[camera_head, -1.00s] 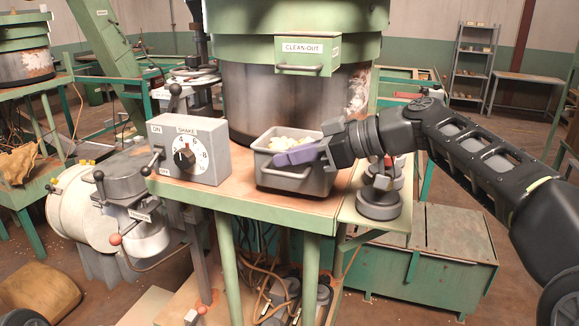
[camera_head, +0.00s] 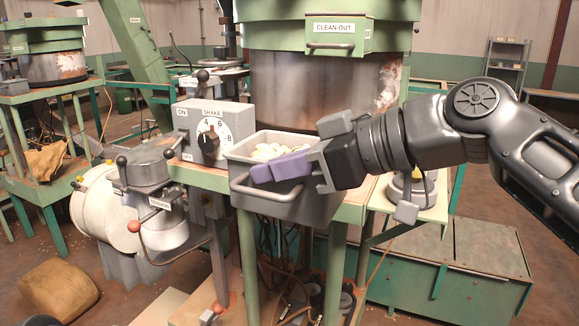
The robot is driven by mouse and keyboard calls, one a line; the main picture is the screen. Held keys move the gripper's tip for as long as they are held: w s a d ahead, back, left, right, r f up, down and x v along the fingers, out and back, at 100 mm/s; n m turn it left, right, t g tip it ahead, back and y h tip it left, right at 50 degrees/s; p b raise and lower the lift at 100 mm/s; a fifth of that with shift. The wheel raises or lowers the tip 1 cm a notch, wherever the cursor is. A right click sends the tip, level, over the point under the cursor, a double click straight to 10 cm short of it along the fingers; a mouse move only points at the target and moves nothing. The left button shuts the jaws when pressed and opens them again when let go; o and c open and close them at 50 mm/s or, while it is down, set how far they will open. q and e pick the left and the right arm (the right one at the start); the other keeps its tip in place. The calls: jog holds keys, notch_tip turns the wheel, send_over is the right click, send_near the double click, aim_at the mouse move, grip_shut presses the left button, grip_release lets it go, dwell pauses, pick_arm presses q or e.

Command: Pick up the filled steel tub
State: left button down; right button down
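The grey steel tub (camera_head: 294,207) holds pale nuts (camera_head: 268,151) and has a bar handle (camera_head: 262,190) on its front. It looks upright and covers part of the front edge of the green-framed table (camera_head: 207,177). I cannot tell whether its base still touches the table. My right gripper (camera_head: 283,167) reaches in from the right, its purple fingers at the tub's near right rim. It looks shut on the tub wall; the contact itself is partly hidden. My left gripper is out of view.
The shake control box (camera_head: 212,134) stands close left of the tub. The green hopper with its clean-out drawer (camera_head: 338,33) rises behind. A lower side shelf (camera_head: 431,205) with a round metal part is at right.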

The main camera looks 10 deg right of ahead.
jog(key=shift+s+a+r, duration=0.15)
jog(key=shift+s+a, duration=0.15)
jog(key=shift+s, duration=0.2)
dwell(0.4)
